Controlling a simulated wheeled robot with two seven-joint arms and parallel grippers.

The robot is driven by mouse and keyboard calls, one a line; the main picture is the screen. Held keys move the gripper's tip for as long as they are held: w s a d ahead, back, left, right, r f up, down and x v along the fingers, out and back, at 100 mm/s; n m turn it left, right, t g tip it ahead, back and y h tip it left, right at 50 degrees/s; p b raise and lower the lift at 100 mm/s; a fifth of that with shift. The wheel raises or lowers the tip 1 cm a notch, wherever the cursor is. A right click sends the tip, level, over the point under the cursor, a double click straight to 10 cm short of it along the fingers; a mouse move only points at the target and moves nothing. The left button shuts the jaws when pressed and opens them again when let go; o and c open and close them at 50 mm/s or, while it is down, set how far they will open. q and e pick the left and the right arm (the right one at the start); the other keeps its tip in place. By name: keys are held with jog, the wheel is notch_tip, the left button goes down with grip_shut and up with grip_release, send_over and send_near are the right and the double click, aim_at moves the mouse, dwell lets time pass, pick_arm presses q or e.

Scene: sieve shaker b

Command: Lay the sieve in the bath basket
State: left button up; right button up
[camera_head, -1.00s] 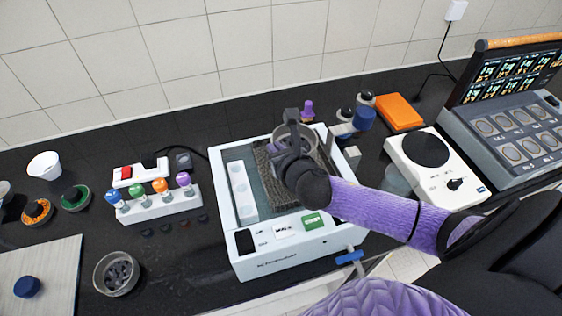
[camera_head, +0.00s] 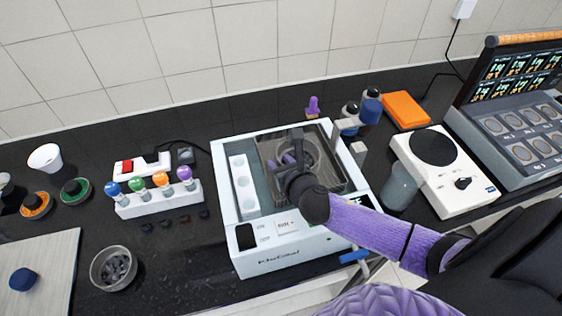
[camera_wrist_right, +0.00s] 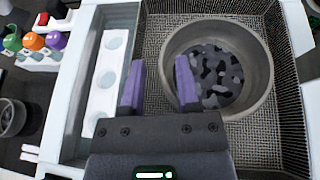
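The sieve (camera_head: 312,152), a round grey metal pan with dark patches on its floor, sits inside the mesh bath basket (camera_head: 338,178). My right gripper (camera_head: 288,160) is at the sieve's left side. Its two purple fingers (camera_wrist_right: 160,85) are apart, the right one overlapping the sieve's near-left wall in view, with nothing visible clamped between them. Whether a finger touches the wall cannot be told. My left gripper is out of view.
The white bath (camera_head: 232,230) holds the basket and a white strip with holes (camera_head: 243,185). A rack of coloured bottles (camera_head: 160,200) and a glass bowl (camera_head: 113,268) stand left. A white hotplate (camera_head: 440,180) and a clear jar (camera_head: 400,188) stand right.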

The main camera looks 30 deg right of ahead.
jog(key=shift+r, duration=0.2)
jog(key=p+v, duration=0.2)
jog(key=v, duration=1)
